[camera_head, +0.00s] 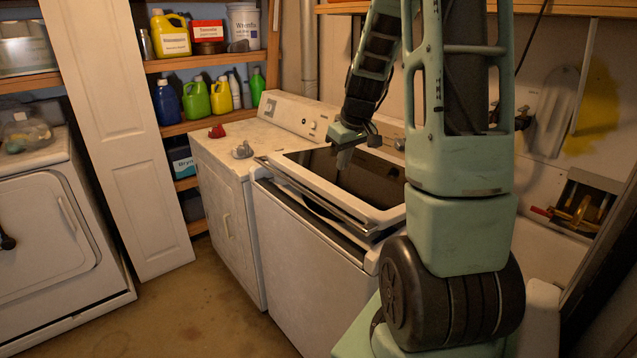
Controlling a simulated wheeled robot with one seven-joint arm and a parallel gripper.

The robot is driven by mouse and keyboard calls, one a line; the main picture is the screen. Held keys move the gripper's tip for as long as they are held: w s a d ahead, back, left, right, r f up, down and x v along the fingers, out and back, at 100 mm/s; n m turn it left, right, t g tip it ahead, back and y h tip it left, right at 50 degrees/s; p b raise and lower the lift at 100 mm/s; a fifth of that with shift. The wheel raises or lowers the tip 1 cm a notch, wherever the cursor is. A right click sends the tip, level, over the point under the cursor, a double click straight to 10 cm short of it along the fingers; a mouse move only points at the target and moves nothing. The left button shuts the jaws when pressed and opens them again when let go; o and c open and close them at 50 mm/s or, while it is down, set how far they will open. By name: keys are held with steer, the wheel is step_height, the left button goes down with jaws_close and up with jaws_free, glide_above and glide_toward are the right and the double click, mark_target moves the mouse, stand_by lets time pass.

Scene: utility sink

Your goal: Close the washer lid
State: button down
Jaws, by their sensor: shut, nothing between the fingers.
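The washer (310,265) is a white top-loader in the middle of the view, with a control panel at its back. Its lid (375,215) shows as a white frame around a dark centre, with a metal-looking bar along the front edge. The front edge appears raised a little above the body, with a dark gap beneath. Whether the dark centre is glass or an opening is unclear. My gripper (343,163) is shut and empty, pointing down over the back part of the dark centre. I cannot tell whether it touches the lid. My arm hides the washer's right side.
Shelves of bottles (195,98) stand behind. A dryer-like machine (55,235) is at far left. Floor (195,305) between is clear.

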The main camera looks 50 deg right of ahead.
steer(key=p, duration=0.4)
glide_above(333, 209)
steer(key=s, duration=0.1)
steer(key=f, duration=1.2)
steer(key=shift+a, duration=0.2)
steer(key=shift+d+f, duration=0.1)
steer(key=shift+f, duration=0.7)
